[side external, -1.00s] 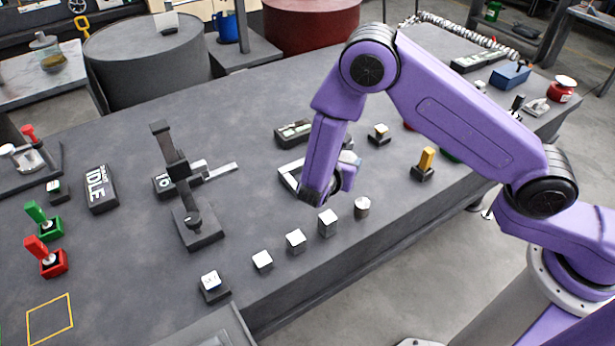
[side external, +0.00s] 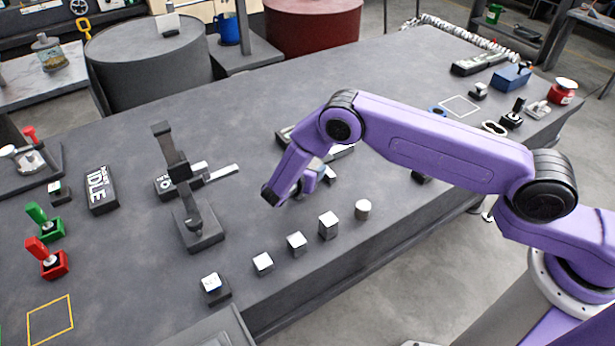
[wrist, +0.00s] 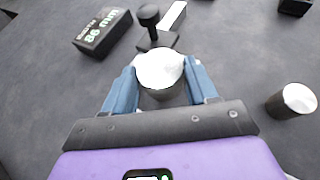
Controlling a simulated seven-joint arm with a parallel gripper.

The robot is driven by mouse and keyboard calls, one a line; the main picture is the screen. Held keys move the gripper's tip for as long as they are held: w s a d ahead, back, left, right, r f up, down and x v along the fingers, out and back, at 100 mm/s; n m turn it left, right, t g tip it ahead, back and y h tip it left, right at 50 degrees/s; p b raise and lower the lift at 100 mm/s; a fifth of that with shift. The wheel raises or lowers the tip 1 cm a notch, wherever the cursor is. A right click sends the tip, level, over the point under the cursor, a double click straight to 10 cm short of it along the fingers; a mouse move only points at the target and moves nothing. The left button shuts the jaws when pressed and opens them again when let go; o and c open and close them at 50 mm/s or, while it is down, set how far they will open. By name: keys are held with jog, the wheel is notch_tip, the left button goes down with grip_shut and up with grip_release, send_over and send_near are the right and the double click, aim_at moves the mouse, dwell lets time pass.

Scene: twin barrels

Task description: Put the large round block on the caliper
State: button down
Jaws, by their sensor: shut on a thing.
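My gripper (wrist: 159,80) is shut on the large round block (wrist: 160,72), a grey cylinder with a pale top, which sits between its two blue fingers in the wrist view. In the side view my gripper (side external: 308,186) is low over the table, behind the row of blocks, and the held block cannot be made out. I cannot tell for certain whether this stand is the caliper.
A smaller round block (wrist: 292,100) stands right of my gripper in the wrist view. Several pale square blocks (side external: 296,243) stand in a row along the front. A knobbed dark piece (wrist: 151,20) stands just beyond the held block. An IDLE display (side external: 100,190) lies farther left.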

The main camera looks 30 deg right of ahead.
jog(key=shift+w+a+f, duration=0.1)
jog(key=shift+w+f, duration=0.2)
jog(key=shift+f, duration=1.5)
jog(key=shift+f, duration=0.1)
jog(key=shift+c, duration=1.6)
grip_release()
jog(key=shift+f, duration=0.1)
jog(key=shift+s+a+r, duration=0.15)
jog(key=shift+a+r, duration=0.05)
jog(key=shift+r, duration=0.05)
jog(key=v, duration=1.1)
jog(key=shift+a, duration=0.2)
jog(key=shift+s+r, duration=0.1)
